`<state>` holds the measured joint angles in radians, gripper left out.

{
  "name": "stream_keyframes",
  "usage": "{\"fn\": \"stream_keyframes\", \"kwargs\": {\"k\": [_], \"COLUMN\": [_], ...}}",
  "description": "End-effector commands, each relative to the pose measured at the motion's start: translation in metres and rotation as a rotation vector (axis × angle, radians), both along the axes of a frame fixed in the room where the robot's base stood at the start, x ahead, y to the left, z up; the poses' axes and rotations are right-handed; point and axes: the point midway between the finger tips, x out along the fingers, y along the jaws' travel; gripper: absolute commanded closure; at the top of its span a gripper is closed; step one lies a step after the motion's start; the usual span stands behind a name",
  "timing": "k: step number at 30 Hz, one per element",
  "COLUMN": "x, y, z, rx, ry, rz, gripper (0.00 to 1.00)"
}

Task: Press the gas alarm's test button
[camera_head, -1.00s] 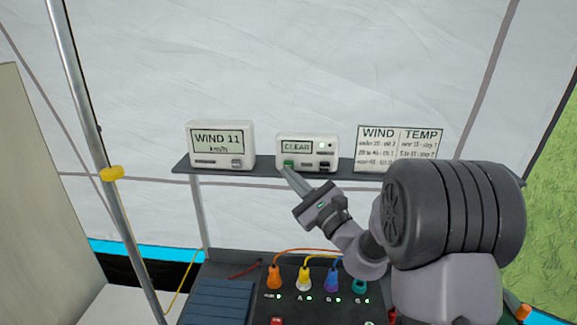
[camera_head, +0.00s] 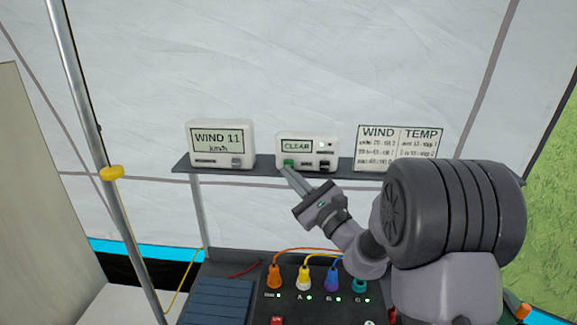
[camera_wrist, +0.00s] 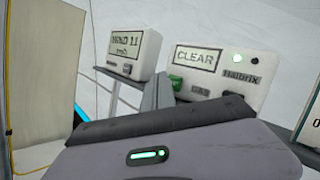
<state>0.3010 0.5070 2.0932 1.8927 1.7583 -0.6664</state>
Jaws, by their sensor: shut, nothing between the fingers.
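The gas alarm (camera_head: 307,152) is the white box in the middle of the shelf, its screen reading CLEAR. It also shows in the wrist view (camera_wrist: 218,60), with a lit green lamp and a dark round spot at upper right. A green button (camera_head: 288,163) sits at its lower left, also in the wrist view (camera_wrist: 176,83); a dark button (camera_head: 324,166) sits at lower right. My gripper (camera_head: 287,172) is shut and empty, its fingertips just in front of and below the green button. In the wrist view the fingers (camera_wrist: 158,90) overlap the button's left side; I cannot tell whether they touch it.
A wind display (camera_head: 221,145) reading WIND 11 km/h stands left on the shelf (camera_head: 262,166). A WIND and TEMP card (camera_head: 399,148) stands right of the alarm. Below are coloured plugs with cables (camera_head: 304,279) on a dark panel. A metal pole (camera_head: 90,115) rises at left.

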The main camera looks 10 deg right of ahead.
Motion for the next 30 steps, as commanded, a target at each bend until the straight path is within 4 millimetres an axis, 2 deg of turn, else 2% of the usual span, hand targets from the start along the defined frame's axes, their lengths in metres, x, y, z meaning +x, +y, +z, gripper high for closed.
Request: {"fn": "stream_keyframes", "kwargs": {"k": [22, 30], "x": [0.0004, 0.0082], "y": [-0.0002, -0.0027], "z": [0.0001, 0.0002], "rx": [0.0, 0.001], "ry": [0.0, 0.0], "rz": [0.0, -0.001], "gripper": [1.0, 1.0]}}
